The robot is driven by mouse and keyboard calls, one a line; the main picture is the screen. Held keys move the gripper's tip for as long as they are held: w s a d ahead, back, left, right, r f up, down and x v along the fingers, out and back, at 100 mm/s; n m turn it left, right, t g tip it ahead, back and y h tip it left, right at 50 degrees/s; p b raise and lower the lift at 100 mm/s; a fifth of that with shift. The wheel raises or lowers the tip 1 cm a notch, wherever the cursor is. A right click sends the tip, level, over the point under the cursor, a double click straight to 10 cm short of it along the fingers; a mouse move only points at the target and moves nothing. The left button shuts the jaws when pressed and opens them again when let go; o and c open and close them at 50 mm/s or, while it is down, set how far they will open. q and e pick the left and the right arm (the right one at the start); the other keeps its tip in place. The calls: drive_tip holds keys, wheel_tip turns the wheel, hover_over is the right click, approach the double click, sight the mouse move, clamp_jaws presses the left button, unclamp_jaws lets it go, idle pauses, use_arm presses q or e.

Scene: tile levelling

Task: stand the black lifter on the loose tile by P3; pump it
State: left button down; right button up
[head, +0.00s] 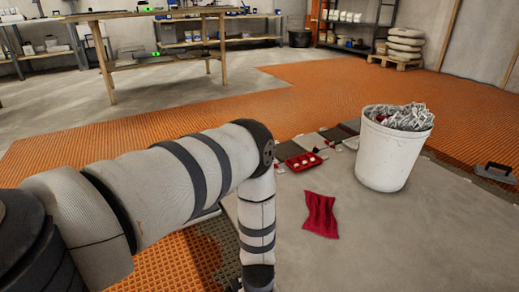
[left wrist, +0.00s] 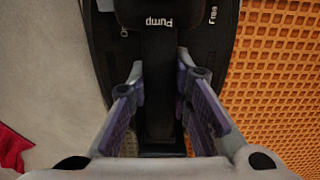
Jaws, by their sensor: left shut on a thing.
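The black lifter (left wrist: 218,45) fills the top and middle of the left wrist view, with "Pump" and "Free" lettered on it. My left gripper (left wrist: 160,88) has its purple-padded fingers on either side of the lifter's dark central grip and is shut on it. In the head view my left arm reaches down to the bottom edge, and its gripper is out of frame. I cannot pick out the loose tile or the P3 mark in either view. What lies directly under the lifter is hidden. My right gripper is not in view.
A white bucket (head: 382,158) of crumpled material stands on the grey floor (head: 400,245). A red cloth (head: 320,215) and a red tray (head: 303,161) lie near it. A trowel (head: 495,173) is at the right edge. Orange waffle matting (head: 330,95) spreads behind; a workbench (head: 150,14) stands further back.

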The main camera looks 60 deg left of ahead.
use_arm(q)
drive_tip(key=shift+f, duration=0.6)
idle(0.7)
drive_tip(key=c, duration=1.4)
unclamp_jaws()
